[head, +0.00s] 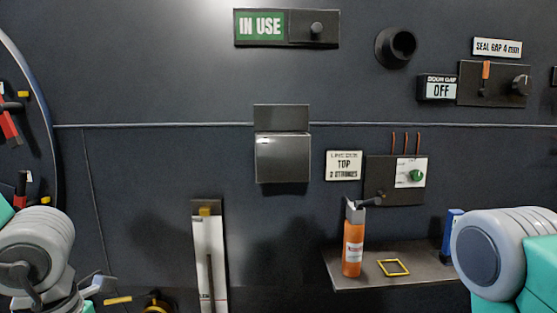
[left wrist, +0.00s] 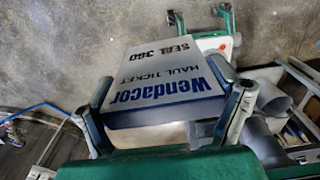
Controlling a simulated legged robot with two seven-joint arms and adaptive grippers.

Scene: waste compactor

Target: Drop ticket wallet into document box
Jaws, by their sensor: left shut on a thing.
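The ticket wallet (left wrist: 165,85) is a grey-white block lettered "Wendacor HAUL TICKET SEAL 360" in the left wrist view. My left gripper (left wrist: 170,98) is shut on it, one finger on each side. The wallet does not show in the head view, where my left arm is at the lower left. A dark metal box (head: 283,160) with a raised back plate is fixed to the wall at centre and looks like the document box. Its inside cannot be seen. My right arm enters at the lower right; its gripper is out of view.
A shelf (head: 430,272) at lower right holds an orange bottle (head: 353,245), a yellow frame (head: 393,267) and a blue item (head: 452,230). A control panel (head: 396,180) and a "TOP" sign (head: 344,166) are right of the box. A white gauge strip (head: 210,260) stands below left.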

